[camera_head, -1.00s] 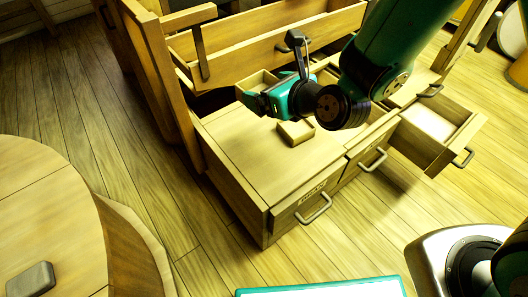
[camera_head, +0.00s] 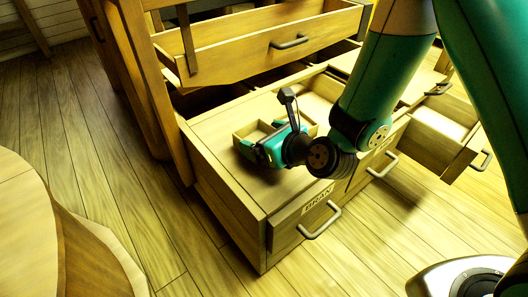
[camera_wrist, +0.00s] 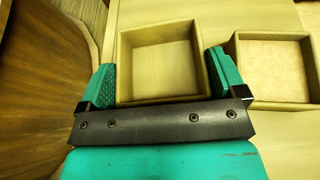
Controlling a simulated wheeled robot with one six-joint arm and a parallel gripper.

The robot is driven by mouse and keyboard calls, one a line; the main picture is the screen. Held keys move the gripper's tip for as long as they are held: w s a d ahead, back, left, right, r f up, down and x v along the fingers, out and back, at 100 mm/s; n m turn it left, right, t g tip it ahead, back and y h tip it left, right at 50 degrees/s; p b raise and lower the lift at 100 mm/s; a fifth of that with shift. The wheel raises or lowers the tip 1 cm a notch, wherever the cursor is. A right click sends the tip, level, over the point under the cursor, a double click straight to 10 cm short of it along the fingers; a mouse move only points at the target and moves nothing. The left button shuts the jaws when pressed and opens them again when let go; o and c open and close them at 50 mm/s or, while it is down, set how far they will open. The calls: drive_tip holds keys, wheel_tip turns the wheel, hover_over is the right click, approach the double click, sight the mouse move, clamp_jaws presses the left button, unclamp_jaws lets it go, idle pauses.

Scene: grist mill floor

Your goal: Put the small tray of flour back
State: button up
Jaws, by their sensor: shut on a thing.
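My gripper (camera_wrist: 165,75) is shut on a small square wooden tray (camera_wrist: 165,99), with one green finger on each side of it. The held tray's inside looks plain wood-coloured and bare in the wrist view. In the head view my gripper (camera_head: 265,148) is low over the cabinet's wooden surface, with a tray rim (camera_head: 240,135) showing just behind it. A second small tray (camera_wrist: 275,36) with a pale, grainy filling sits close beside the right finger. Whether the held tray touches the surface cannot be told.
The cabinet's front drawer (camera_head: 305,212) is labelled BRAN. A drawer (camera_head: 432,148) with pale contents stands open at the right. A long upper drawer (camera_head: 255,50) is pulled out behind my gripper. A wooden post (camera_head: 180,150) rises at the left. Cabinet surface nearer the front is clear.

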wheel_tip(320, 180, down, 3)
drive_tip(key=shift+r+b, duration=0.1)
drive_tip(key=shift+b, duration=0.45)
drive_tip(key=shift+r, duration=0.15)
drive_tip(key=o, duration=1)
